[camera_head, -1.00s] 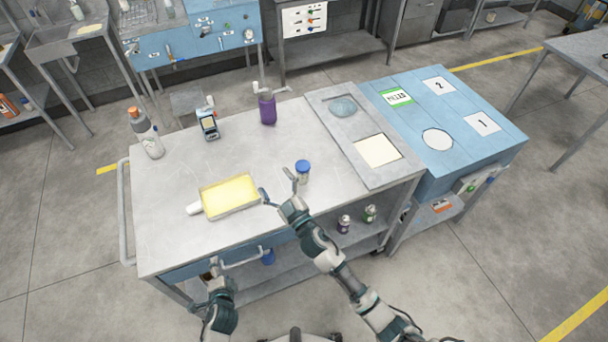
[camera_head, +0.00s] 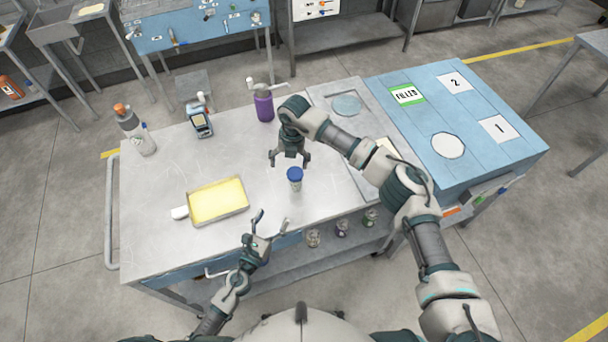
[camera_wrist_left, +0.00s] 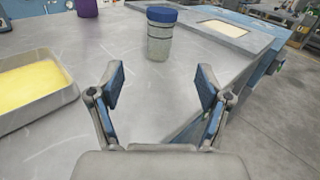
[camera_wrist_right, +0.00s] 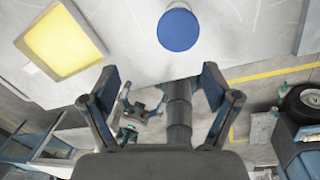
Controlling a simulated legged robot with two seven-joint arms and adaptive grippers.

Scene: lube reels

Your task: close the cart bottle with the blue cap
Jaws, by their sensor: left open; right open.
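The cart bottle (camera_head: 294,182) stands upright on the grey cart top near its front edge, a small clear bottle with the blue cap (camera_head: 295,173) on its mouth. I cannot tell whether the cap is screwed tight. In the left wrist view the bottle (camera_wrist_left: 159,42) stands beyond the fingers, and in the right wrist view the blue cap (camera_wrist_right: 178,30) shows from above. My left gripper (camera_head: 262,226) is open and empty at the cart's front edge, short of the bottle. My right gripper (camera_head: 290,160) is open, pointing down, above and just behind the bottle, apart from it.
A yellow-filled tray (camera_head: 217,201) lies left of the bottle. A purple bottle (camera_head: 263,106), a blue handheld device (camera_head: 200,122) and an orange-capped bottle (camera_head: 134,132) stand farther back. A blue table (camera_head: 480,105) adjoins at right. Small jars (camera_head: 342,228) stand on the lower shelf.

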